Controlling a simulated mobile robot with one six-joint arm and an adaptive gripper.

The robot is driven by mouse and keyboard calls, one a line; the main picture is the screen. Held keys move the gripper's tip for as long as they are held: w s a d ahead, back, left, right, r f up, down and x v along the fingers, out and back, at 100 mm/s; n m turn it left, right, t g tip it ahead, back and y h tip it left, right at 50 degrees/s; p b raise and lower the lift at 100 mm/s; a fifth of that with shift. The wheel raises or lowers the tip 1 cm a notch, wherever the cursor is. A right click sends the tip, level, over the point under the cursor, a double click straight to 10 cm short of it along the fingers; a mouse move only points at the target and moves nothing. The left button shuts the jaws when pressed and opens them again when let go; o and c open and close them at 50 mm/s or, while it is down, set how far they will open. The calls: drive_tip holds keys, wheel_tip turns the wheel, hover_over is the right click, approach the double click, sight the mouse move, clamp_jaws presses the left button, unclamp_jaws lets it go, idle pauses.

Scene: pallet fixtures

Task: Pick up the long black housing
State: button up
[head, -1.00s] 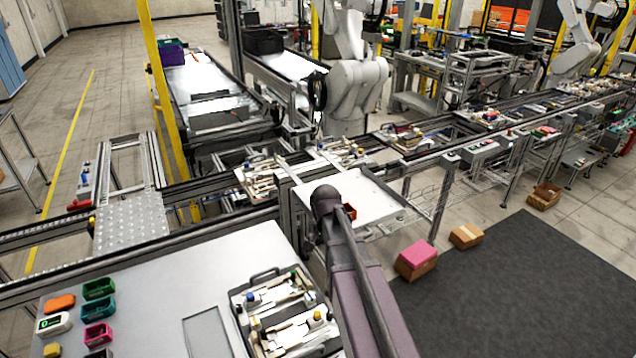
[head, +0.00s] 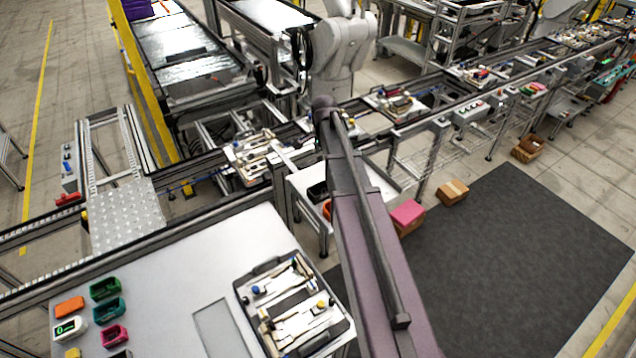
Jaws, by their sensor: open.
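I cannot single out a long black housing with certainty. A black-framed pallet fixture (head: 243,292) lies on the right end of the white table (head: 165,285). It carries several pale, long parts with blue and yellow knobs; dark parts between them are too small to identify. A small black bin (head: 318,191) sits on a white side stand, partly beside my arm. My arm's purple-grey link crosses the picture from bottom right up to the centre. My gripper is not in view.
Small bins in green (head: 105,288), teal (head: 109,310) and pink (head: 114,335) stand on the table's left, near an orange block (head: 69,307). A conveyor with similar pallets (head: 248,158) runs behind. Boxes (head: 453,192) stand by a dark floor mat (head: 500,260).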

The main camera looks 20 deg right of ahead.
drive_tip(key=shift+w, duration=0.15)
idle(0.3)
drive_tip(key=b, duration=0.9)
hover_over(323, 190)
wheel_tip(323, 190, down, 8)
drive_tip(key=shift+w+f, duration=0.15)
drive_tip(key=shift+f, duration=0.05)
drive_tip(key=shift+f, duration=0.15)
drive_tip(key=shift+f+b, duration=2.45)
drive_tip(key=c, duration=1.1)
